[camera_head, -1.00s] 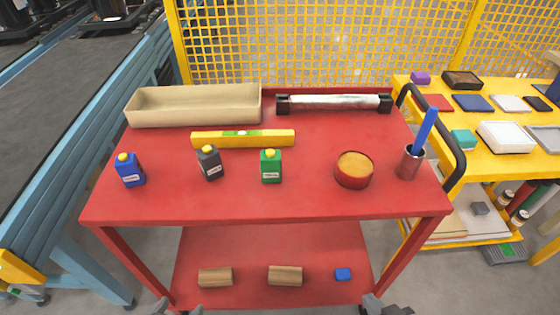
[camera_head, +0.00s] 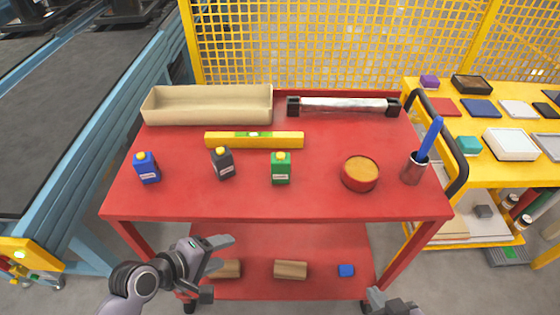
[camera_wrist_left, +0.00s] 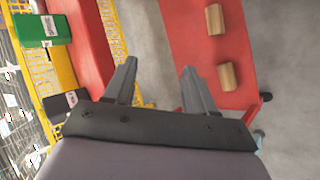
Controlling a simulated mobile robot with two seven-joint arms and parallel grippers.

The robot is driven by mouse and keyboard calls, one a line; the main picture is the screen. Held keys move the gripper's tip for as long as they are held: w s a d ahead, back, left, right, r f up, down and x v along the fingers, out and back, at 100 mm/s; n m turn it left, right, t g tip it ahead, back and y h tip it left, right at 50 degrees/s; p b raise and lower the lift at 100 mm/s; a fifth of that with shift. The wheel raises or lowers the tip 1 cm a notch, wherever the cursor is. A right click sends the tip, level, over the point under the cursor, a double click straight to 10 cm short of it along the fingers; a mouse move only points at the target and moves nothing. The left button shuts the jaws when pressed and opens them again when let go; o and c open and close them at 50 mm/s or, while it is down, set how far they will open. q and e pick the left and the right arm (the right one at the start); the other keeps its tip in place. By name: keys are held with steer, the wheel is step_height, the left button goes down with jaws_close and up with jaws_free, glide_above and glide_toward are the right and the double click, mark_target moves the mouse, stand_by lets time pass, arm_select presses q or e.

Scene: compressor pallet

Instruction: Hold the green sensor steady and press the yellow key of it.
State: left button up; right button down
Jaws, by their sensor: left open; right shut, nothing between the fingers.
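The green sensor (camera_head: 281,170) stands upright on the red cart top (camera_head: 235,203), with its yellow key (camera_head: 281,155) on top and a white label on its front. It also shows in the left wrist view (camera_wrist_left: 29,29), at the upper left. My left gripper (camera_head: 222,254) is open and empty, in front of the cart's near edge and below the sensor to its left. Its two fingers (camera_wrist_left: 157,85) show apart in the left wrist view. My right gripper (camera_head: 372,299) is shut and empty at the bottom edge, partly out of the picture. Neither gripper touches the sensor.
A dark grey sensor (camera_head: 223,165) and a blue sensor (camera_head: 147,170) stand to the left. A yellow level (camera_head: 254,140) lies behind. A red round tin (camera_head: 360,174) and a cup (camera_head: 415,169) with a blue stick stand right. Wooden blocks (camera_head: 290,270) lie on the lower shelf.

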arm_select(q)
steer(key=w+d+r+n+g+h+p, duration=0.1)
steer(key=w+d+r+n+h, duration=0.25)
steer(key=r+n, duration=0.2)
steer(key=n+t+h, duration=0.1)
steer(key=n+h, duration=0.1)
steer(key=n, duration=0.6)
glide_toward(277, 172)
steer(key=shift+s+d+f, duration=0.1)
steer(key=shift+s+f, duration=0.1)
steer(key=shift+f, duration=0.35)
steer(key=shift+s+f, duration=0.2)
steer(key=shift+f, duration=0.35)
steer(key=shift+w+r+n+t, duration=0.3)
steer(key=shift+w+n+t, duration=0.1)
steer(key=shift+w+n, duration=0.2)
steer(key=shift+w+d+f+b, duration=0.15)
steer(key=shift+w+d+b, duration=0.15)
steer(key=shift+b, duration=0.1)
steer(key=b+x, duration=0.3)
steer(key=x, duration=0.1)
steer(key=shift+w+d+f, duration=0.15)
steer(key=shift+w+f, duration=0.05)
steer(key=shift+f, duration=0.05)
steer(key=x, duration=0.3)
steer(key=shift+d+r+b, duration=0.1)
steer(key=shift+r+b, duration=0.15)
steer(key=shift+b, duration=0.05)
steer(key=shift+x, duration=0.75)
steer(key=c, duration=0.6)
